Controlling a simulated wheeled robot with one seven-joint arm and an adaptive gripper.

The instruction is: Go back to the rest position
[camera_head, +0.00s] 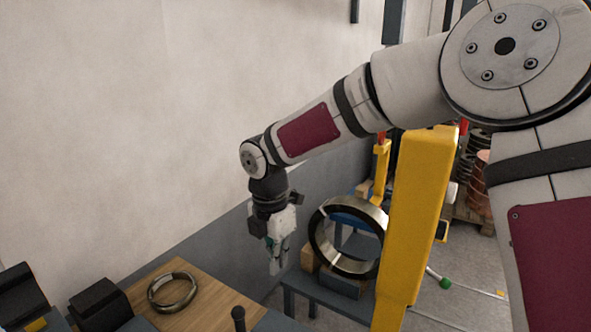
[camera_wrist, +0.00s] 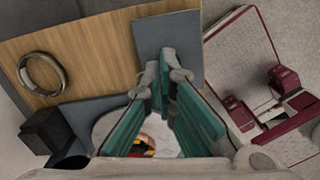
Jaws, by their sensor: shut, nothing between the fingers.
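My gripper (camera_head: 276,262) hangs pointing down at the end of my arm in the head view, above the gap between the wooden-topped table and the stand with the large ring. Its teal-padded fingers show in the wrist view (camera_wrist: 168,72), shut with nothing between them. A metal ring (camera_head: 172,292) lies flat on the wooden board (camera_head: 208,308), left of and apart from my gripper. The ring also shows in the wrist view (camera_wrist: 41,74), at the upper left.
A large dark-rimmed metal ring (camera_head: 318,243) stands upright right of my gripper on a blue-grey bench (camera_head: 318,291). A yellow post (camera_head: 412,220) rises in front of it. A black block (camera_head: 100,304) sits left of the board. A pale wall (camera_head: 90,130) runs behind.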

